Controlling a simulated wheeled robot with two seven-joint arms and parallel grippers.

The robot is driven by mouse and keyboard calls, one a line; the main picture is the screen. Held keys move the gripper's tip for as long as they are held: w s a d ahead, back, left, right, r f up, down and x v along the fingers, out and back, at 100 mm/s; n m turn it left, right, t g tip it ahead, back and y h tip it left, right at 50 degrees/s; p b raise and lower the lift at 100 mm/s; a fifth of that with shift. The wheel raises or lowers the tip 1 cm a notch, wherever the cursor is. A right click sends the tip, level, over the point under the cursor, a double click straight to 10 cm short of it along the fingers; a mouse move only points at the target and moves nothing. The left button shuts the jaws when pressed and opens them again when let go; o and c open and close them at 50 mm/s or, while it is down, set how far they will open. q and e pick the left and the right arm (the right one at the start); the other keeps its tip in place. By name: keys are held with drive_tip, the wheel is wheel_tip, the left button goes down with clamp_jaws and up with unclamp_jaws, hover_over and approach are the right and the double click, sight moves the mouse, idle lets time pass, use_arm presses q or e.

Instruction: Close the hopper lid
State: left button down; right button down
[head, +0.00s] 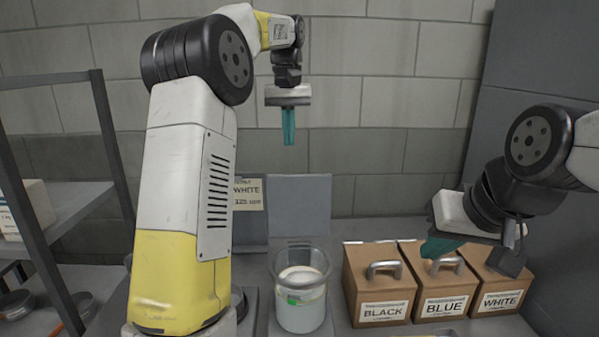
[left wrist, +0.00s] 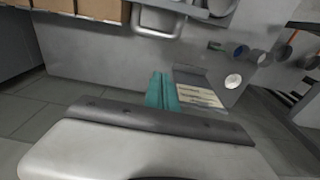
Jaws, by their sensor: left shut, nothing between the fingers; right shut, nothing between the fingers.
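A grey upright panel (head: 300,215) stands behind a clear container (head: 302,305) with pale contents and a small green mark; it looks like a raised lid, but I cannot tell for certain that it is the hopper lid. My left gripper (head: 289,126) is shut and empty, pointing down high above the panel, in front of the block wall. Its teal fingers also show in the left wrist view (left wrist: 162,92), above the floor in the picture. My right gripper (head: 440,246) is shut and empty, pointing left in front of or above the box labelled BLUE.
Boxes labelled BLACK (head: 378,290), BLUE (head: 440,300) and WHITE (head: 500,292) stand on the right of the counter, with metal handles showing on two. A WHITE label (head: 248,194) is on a dark panel left of centre. A shelf rack (head: 105,140) stands at left.

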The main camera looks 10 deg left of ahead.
use_arm(q)
wheel_tip(320, 180, down, 9)
drive_tip(key=s, duration=0.2)
drive_tip(key=shift+s+d, duration=0.2)
drive_tip(key=shift+d, duration=0.2)
idle(0.5)
